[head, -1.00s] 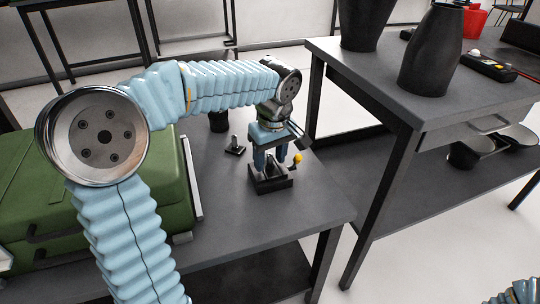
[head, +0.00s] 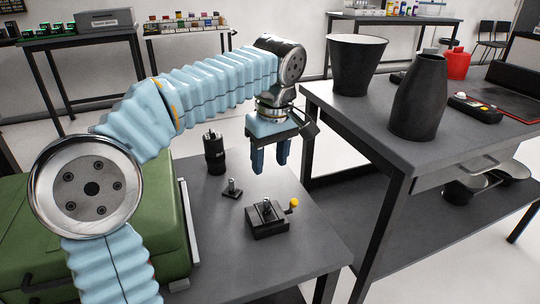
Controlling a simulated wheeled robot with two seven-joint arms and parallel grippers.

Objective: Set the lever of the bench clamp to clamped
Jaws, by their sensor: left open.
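The bench clamp (head: 267,225) is a small black block with a dark upright post on the table in front of me. Its lever ends in a yellow knob (head: 294,202) at the block's right side, pointing up and to the right. I cannot tell for sure whether this is the clamped position. My left gripper (head: 270,165) is above and behind the clamp. Its two blue fingers point down, apart from each other and empty, and do not touch the clamp or lever. My right gripper is not in view.
A small dark piece with a post (head: 232,190) and a black cylinder (head: 214,153) stand left of the clamp. A green case (head: 150,225) fills the table's left side. A second table (head: 360,125) with black vases (head: 417,100) stands to the right.

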